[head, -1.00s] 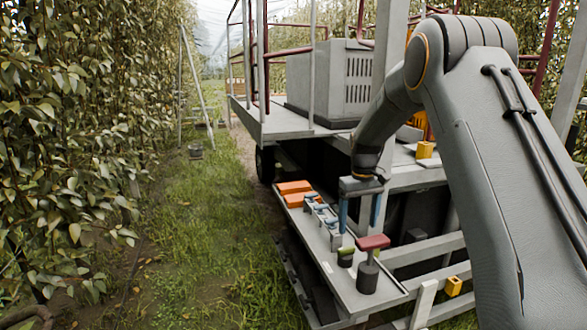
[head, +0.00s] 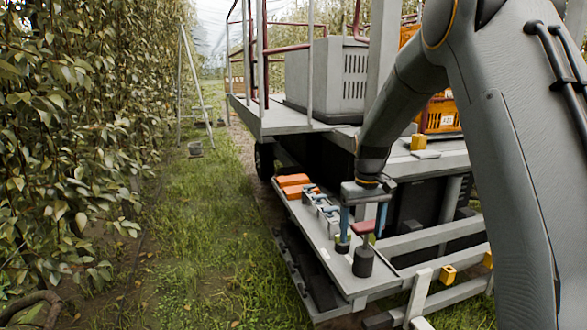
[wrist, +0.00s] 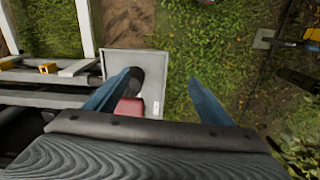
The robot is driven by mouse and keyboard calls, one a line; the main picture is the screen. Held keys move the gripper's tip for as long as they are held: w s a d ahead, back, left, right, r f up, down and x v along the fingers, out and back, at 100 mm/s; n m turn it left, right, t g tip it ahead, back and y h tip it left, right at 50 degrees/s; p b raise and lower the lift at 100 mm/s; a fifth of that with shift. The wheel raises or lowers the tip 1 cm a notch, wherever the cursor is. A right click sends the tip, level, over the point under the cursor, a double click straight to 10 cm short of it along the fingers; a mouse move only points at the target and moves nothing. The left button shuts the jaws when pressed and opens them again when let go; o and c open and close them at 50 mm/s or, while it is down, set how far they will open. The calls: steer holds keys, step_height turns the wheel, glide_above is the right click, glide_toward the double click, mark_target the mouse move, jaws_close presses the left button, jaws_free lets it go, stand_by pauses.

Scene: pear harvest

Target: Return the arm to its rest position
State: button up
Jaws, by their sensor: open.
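My gripper (head: 363,225) points down over the near part of the grey side shelf (head: 336,278) in the head view. Its two blue fingers are spread apart with nothing between them. In the wrist view, my gripper (wrist: 165,90) shows both blue fingers wide open, one over the shelf end (wrist: 150,62) and one over grass.
Orange items (head: 293,183) and a row of grey holders (head: 322,210) sit farther along the shelf. The platform vehicle (head: 290,122) with rails and a grey box (head: 340,75) stands to the right. An orange crate (head: 440,118) is on it.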

steer(key=s+f+m+b, duration=0.1)
steer(key=s+f+b, duration=0.2)
steer(key=s, duration=1)
steer(key=s+f+m+b, duration=0.1)
steer(key=s+f+b, duration=0.3)
steer(key=s, duration=1)
step_height(320, 180, down, 2)
steer(key=shift+f+m+t, duration=0.1)
steer(key=shift+m+t, duration=0.3)
